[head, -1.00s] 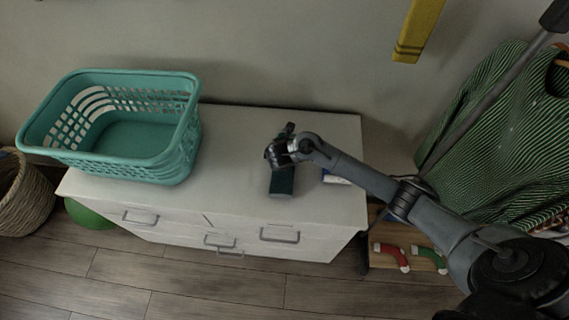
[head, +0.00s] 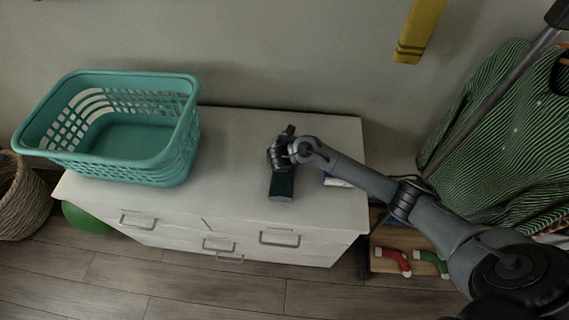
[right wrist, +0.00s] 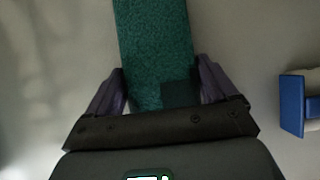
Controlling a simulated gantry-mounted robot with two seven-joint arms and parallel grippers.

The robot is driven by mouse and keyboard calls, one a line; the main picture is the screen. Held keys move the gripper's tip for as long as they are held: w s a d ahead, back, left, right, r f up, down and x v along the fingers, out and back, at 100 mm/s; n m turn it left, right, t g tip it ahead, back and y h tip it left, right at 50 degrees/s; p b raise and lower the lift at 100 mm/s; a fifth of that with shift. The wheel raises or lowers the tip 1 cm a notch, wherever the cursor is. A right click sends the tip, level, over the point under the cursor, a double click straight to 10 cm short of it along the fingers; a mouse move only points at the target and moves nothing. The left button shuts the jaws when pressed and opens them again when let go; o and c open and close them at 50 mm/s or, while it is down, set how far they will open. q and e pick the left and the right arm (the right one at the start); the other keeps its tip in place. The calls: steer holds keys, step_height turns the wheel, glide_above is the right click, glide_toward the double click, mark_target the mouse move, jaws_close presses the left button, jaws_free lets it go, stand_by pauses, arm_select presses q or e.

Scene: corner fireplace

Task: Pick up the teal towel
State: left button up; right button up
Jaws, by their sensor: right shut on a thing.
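The teal towel (head: 282,187) is a narrow dark teal strip on the white dresser top, right of its middle. My right gripper (head: 279,157) is over it and covers its middle part. In the right wrist view the towel (right wrist: 155,40) runs between the two fingers of my right gripper (right wrist: 160,88), which are shut on its sides. I cannot tell whether the towel is clear of the dresser top. My left gripper is not in view.
A teal laundry basket (head: 178,165) stands on the left of the white dresser (head: 235,180). A blue and white item (head: 337,181) lies right of the towel, also in the right wrist view (right wrist: 292,105). A striped green garment (head: 490,140) hangs at the right.

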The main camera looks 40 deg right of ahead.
step_height(320, 180, up, 5)
steer(key=shift+f+p, duration=0.15)
steer(key=shift+p, duration=1)
steer(key=s+d+r+p, duration=0.5)
steer(key=s+d+r, duration=0.1)
steer(key=s+d, duration=0.2)
steer(key=shift+s+r, duration=0.15)
steer(key=shift+s, duration=0.05)
